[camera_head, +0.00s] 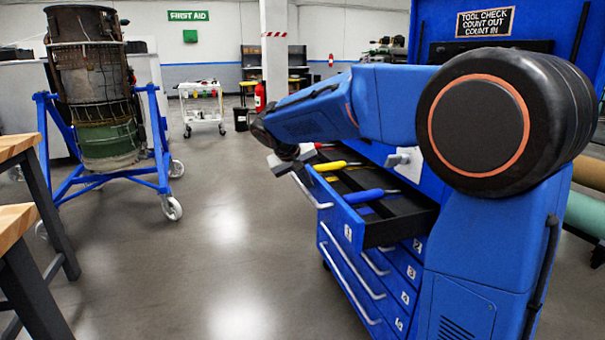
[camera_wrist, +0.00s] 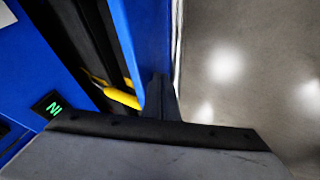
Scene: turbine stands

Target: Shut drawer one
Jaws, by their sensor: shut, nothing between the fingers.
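Drawer one (camera_head: 347,232), a blue drawer with a "1" label, stands pulled out from the top of the blue tool cabinet (camera_head: 385,285). Its pale bar handle (camera_head: 310,190) runs along the front. Yellow- and blue-handled tools lie inside. My gripper (camera_head: 287,162) is at the far end of the drawer front, near the handle. In the wrist view my shut, empty gripper (camera_wrist: 160,92) overlaps the outer side of the blue drawer front (camera_wrist: 142,40), close to the handle (camera_wrist: 177,45). I cannot tell whether it touches.
Several closed drawers sit below drawer one. A turbine on a blue wheeled stand (camera_head: 108,180) is at the left, with wooden-topped tables (camera_head: 15,215) nearer. A white cart (camera_head: 203,105) stands at the back. The grey floor (camera_head: 220,240) before the drawer is clear.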

